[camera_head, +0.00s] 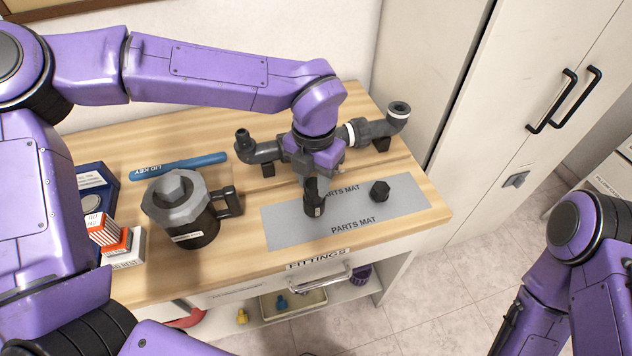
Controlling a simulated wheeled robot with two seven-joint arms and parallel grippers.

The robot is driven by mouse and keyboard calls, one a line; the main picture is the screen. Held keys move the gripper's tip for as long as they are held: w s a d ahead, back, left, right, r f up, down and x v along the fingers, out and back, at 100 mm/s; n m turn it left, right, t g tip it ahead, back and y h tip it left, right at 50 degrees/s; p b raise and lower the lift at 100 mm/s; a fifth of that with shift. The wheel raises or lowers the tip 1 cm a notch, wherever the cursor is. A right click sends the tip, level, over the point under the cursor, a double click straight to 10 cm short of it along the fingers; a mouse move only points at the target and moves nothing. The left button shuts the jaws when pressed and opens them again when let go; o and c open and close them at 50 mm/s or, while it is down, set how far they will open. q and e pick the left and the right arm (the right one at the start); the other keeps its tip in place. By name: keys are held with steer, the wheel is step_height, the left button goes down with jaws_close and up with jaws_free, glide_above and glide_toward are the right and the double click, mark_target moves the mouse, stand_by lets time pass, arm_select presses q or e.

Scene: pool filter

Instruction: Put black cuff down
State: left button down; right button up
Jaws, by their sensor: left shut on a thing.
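My left gripper (314,200) points down over the left half of the grey parts mat (285,233). It is shut on a small dark thing, which I take to be the black cuff (314,210). The dark fingers and the cuff are hard to tell apart, and I cannot tell whether the cuff touches the mat. A separate black faceted piece (380,191) sits on the mat to the right of the gripper. My right arm is at the lower right, off the bench, and its jaws cannot be made out.
A grey pipe assembly (262,153) on supports lies behind the mat, partly hidden by my left arm. A dark filter pot (182,212) with a grey lid stands left of the mat. The mat's right end is clear.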

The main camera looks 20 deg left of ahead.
arm_select(q)
steer(key=shift+w+f, duration=0.25)
steer(key=shift+f, duration=0.05)
steer(key=f, duration=0.4)
steer(key=shift+w+a, duration=0.15)
steer(key=shift+w, duration=0.2)
steer(key=shift+s+f, duration=0.1)
steer(key=c, duration=0.8)
jaws_free()
steer(key=shift+o, duration=0.2)
step_height(320, 180, up, 12)
steer(key=shift+r+b, duration=0.2)
steer(key=shift+b, duration=0.1)
